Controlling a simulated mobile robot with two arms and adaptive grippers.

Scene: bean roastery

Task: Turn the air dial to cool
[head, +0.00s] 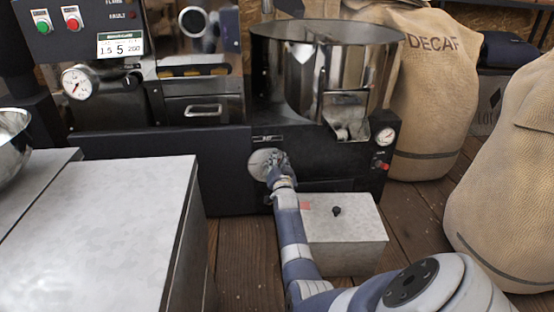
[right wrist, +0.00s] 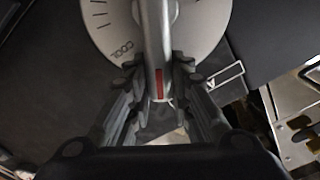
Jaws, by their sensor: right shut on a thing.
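The air dial (head: 259,160) is a round pale plate on the black front of the roaster, below the drum. In the right wrist view the dial plate (right wrist: 97,28) shows tick marks and the word COOL at its lower edge. A grey bar handle (right wrist: 152,40) with a red mark crosses the plate. The red mark lies a little to the right of the word COOL. My right gripper (head: 276,164) is at the dial, its fingers (right wrist: 158,78) shut on both sides of the handle. It hides part of the plate. My left gripper is not in view.
A pale metal box (head: 345,243) with a black knob stands on the floor beside my right forearm. A grey-topped counter (head: 110,220) fills the left front. Burlap sacks (head: 435,85) stand at the right. A gauge (head: 386,136) and red button are on the roaster's right end.

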